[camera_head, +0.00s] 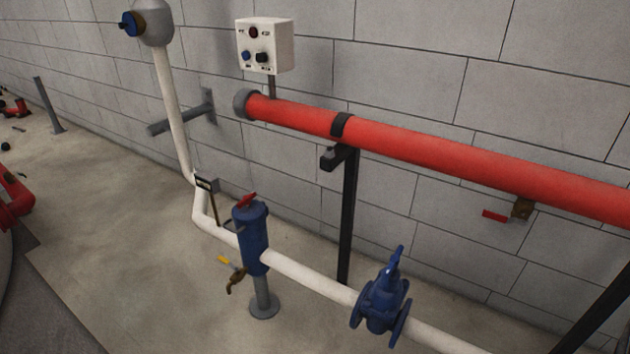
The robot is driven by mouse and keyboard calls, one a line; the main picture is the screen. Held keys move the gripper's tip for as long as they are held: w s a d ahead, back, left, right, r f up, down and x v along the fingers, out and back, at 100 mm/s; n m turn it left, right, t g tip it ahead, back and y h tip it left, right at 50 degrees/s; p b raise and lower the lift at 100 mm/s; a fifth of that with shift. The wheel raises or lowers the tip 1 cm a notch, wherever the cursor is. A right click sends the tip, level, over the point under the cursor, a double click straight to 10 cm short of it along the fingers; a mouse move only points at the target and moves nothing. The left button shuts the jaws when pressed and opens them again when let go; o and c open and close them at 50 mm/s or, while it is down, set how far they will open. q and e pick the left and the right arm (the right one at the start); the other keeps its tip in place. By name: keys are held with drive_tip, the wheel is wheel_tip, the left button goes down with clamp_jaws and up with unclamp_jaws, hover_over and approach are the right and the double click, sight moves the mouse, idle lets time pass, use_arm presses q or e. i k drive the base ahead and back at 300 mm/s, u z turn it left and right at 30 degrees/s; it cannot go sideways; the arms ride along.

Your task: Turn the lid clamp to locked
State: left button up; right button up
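A blue upright cylinder (252,240) stands in line with the white pipe, left of the middle. On its lid lies a small red handle (246,200), which looks like the lid clamp. It points up to the right in the picture; I cannot tell from here whether it is locked. A small brass valve with a yellow lever (224,261) sits low on the cylinder's left side. Neither of my grippers is in view, and nothing touches the handle.
A white pipe (310,278) runs to a blue gate valve (382,304). A thick red pipe (450,158) on a black stand (348,220) passes behind. A white control box (265,46) hangs above. Red equipment (14,200) is at the left edge. The floor front left is clear.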

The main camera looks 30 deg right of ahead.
sight(246, 200)
drive_tip(key=z, duration=0.4)
drive_tip(key=i, duration=1.5)
drive_tip(key=u, duration=0.75)
